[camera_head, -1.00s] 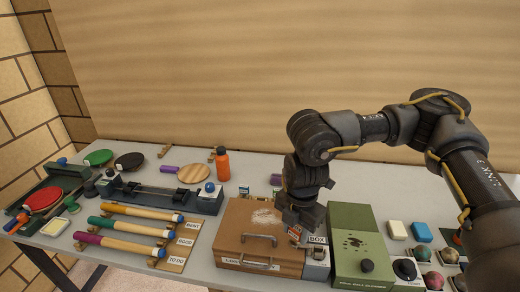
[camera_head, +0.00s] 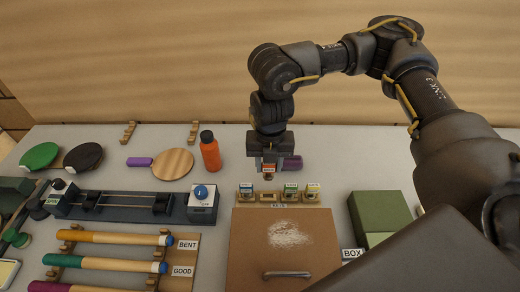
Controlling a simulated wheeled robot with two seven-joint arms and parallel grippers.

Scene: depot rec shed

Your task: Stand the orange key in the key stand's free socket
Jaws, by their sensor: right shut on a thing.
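My right gripper (camera_head: 269,170) points down just behind the key stand (camera_head: 268,204), as seen in the head view. It is shut on a small piece with an orange-red face, the orange key (camera_head: 268,166); the fingers hide part of it. The wooden key stand sits behind the brown box and holds a key at its left end (camera_head: 246,190) and two keys on the right, one green (camera_head: 291,190) and one yellow (camera_head: 313,189). The gap between them, left of centre, shows no key. The held key appears apart from the stand. My left gripper is out of view.
The brown box (camera_head: 250,250) with a handle lies in front of the stand. An orange bottle (camera_head: 210,154) stands to the left, and a purple thing (camera_head: 293,162) lies beside the gripper. A green box (camera_head: 380,212) is at right.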

